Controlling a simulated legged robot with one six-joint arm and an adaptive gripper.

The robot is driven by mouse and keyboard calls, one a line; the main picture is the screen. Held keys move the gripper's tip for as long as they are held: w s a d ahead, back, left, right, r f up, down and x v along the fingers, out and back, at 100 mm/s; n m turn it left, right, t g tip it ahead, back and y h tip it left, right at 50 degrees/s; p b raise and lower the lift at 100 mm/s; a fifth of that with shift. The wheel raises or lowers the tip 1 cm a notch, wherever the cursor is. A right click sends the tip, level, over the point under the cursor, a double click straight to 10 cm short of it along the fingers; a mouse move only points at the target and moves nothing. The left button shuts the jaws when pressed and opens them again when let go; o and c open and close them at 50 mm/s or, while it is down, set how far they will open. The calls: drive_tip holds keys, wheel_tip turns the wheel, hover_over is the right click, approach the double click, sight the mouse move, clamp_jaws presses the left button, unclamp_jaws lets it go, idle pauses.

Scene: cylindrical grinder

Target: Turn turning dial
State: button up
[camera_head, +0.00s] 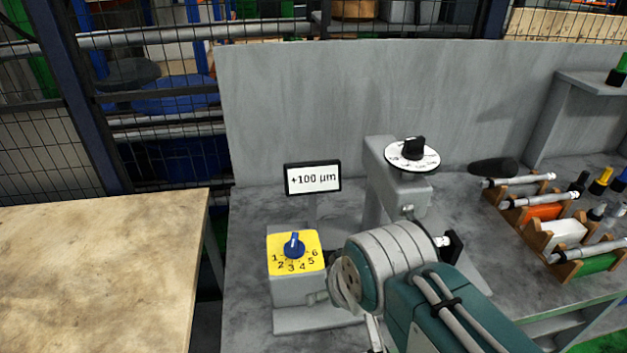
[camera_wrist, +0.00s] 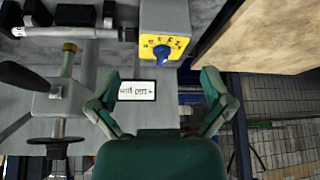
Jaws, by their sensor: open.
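A blue knob (camera_head: 294,246) sits on a yellow plate (camera_head: 312,239) with the numbers 1 to 6, on top of a grey box. In the wrist view the blue knob (camera_wrist: 163,61) and yellow plate (camera_wrist: 176,17) are at top centre. A second dial, a black knob (camera_head: 413,147) on a round white scale (camera_head: 431,160), tops a grey post. My gripper (camera_wrist: 160,75) is open, with its green fingers spread left and right. The knob shows between and beyond them, with nothing held. In the head view my arm covers the bench right of the yellow plate.
A small display (camera_head: 313,179) reading "+100 µm" stands behind the yellow plate. A grey panel (camera_head: 300,90) closes the back. Wooden racks (camera_head: 535,232) with cylindrical parts stand at right. A wooden table (camera_head: 100,270) is at left, across a gap.

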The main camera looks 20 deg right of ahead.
drive_tip(key=n+g, duration=0.6)
drive_tip(key=n, duration=0.7)
hover_over(293, 239)
wheel_tip(293, 239, down, 3)
drive_tip(key=shift+r, duration=0.2)
drive_tip(key=shift+w+f, duration=0.1)
wheel_tip(293, 239, down, 11)
drive_tip(key=shift+r, duration=0.15)
drive_tip(key=c, duration=1.1)
